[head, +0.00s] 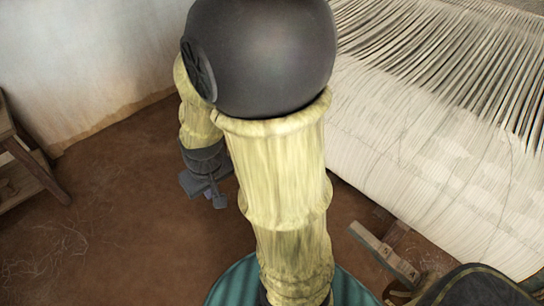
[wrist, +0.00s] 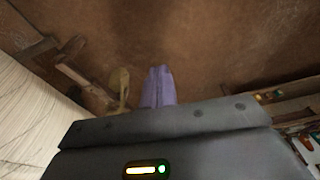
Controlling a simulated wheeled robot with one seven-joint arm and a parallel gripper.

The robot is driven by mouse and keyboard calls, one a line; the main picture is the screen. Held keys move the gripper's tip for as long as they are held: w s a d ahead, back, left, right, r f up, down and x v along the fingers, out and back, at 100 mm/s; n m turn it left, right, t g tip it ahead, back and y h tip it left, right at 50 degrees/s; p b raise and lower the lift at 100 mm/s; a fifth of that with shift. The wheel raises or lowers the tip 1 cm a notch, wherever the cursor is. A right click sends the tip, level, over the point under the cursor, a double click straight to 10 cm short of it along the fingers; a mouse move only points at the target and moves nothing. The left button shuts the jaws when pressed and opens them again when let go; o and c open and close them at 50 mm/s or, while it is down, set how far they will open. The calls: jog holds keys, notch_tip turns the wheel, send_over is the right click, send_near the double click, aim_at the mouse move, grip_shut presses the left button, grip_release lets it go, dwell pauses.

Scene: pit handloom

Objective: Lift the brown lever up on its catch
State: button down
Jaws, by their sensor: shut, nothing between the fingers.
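A brown wooden bar (head: 384,253), possibly the lever, stands low beside the loom at the lower right of the head view. A darker wooden piece (head: 397,234) is close behind it. Wooden pieces (wrist: 86,82) also show at the left of the wrist view; I cannot tell which is the lever, and no catch is clear. My gripper (head: 216,195) hangs over bare floor, left of my arm and well apart from the wooden bar. Its purple fingers (wrist: 158,84) are together and empty in the wrist view.
White warp threads (head: 420,120) fill the right side. A wooden stool or bench (head: 32,165) stands at the far left by the pale wall (head: 80,60). A dark padded thing (head: 475,287) is at the lower right. Brown floor (head: 110,210) is open around my gripper.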

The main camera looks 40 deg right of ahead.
jog(key=w+d+g+h+p, duration=0.1)
jog(key=w+d+p, duration=0.3)
jog(key=d+p, duration=0.3)
jog(key=w+d+n+g+h+p, duration=0.1)
jog(key=w+d+g+p, duration=0.1)
jog(key=d+p, duration=0.6)
jog(key=w+d, duration=0.1)
jog(key=d, duration=0.6)
jog(key=shift+w+r+g, duration=0.2)
jog(key=shift+w+g, duration=0.1)
jog(key=shift+w, duration=0.05)
jog(key=p+x, duration=0.1)
jog(key=x, duration=1.3)
jog(key=shift+d+r+p, duration=0.1)
jog(key=shift+d+p, duration=0.05)
jog(key=shift+p, duration=0.2)
jog(key=shift+s+f, duration=0.1)
jog(key=shift+f, duration=0.1)
